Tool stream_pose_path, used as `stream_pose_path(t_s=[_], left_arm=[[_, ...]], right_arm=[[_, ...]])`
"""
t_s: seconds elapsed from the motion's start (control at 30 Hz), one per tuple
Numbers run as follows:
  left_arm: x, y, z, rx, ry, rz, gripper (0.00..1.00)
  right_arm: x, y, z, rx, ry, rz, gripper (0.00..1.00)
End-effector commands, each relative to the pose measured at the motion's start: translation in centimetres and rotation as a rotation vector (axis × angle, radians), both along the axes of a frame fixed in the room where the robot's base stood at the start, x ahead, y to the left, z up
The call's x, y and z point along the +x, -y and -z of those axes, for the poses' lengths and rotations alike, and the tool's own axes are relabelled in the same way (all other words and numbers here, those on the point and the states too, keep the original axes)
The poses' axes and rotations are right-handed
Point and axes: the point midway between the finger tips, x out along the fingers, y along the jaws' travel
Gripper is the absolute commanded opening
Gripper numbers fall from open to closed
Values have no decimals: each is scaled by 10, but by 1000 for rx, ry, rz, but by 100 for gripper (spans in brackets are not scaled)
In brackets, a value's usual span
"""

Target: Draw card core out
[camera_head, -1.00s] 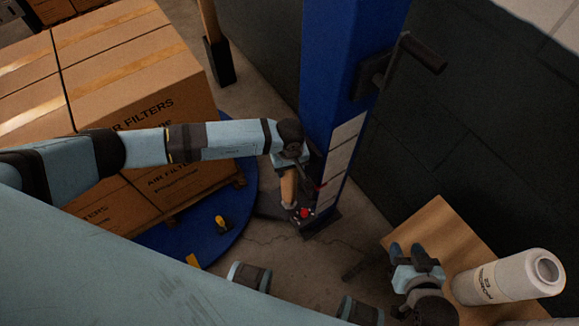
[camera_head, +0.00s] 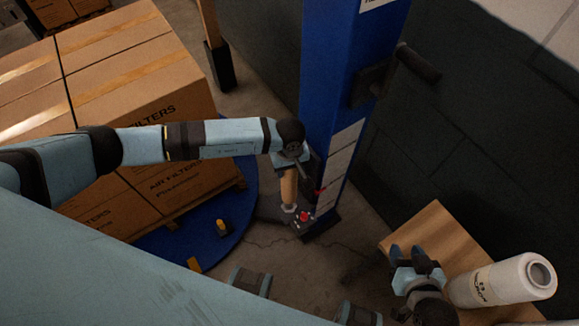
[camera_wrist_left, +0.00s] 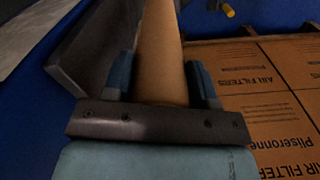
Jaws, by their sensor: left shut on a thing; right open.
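The card core (camera_head: 289,186) is a plain brown tube standing nearly upright beside the foot of the blue column (camera_head: 335,75). It also fills the middle of the left wrist view (camera_wrist_left: 160,55). My left gripper (camera_head: 291,162) is shut on it near its top, with a finger on each side in the left wrist view (camera_wrist_left: 162,80). A small pale fitting (camera_head: 289,208) shows at the core's lower end; I cannot tell whether the core is around it or clear of it. My right gripper (camera_head: 418,258) is open and empty at the wooden table (camera_head: 436,226).
A white film roll (camera_head: 503,281) lies on the table beside my right gripper. Boxes of air filters (camera_head: 165,110) are stacked on a pallet on the blue turntable (camera_head: 205,238). A red button (camera_head: 304,216) is at the column's foot. A dark wall stands behind.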

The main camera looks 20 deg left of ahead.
Motion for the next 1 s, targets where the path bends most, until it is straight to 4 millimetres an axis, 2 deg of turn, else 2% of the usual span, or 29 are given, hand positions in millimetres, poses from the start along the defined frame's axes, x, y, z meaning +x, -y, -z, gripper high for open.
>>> stream_pose_path(t_s=[0.47, 1.0], left_arm=[[0, 0, -6, 1, 1, 0, 28], [1, -1, -48, 0, 1, 0, 28]], right_arm=[[2, 0, -5, 0, 3, 1, 43], [0, 0, -30, 0, 1, 0, 43]])
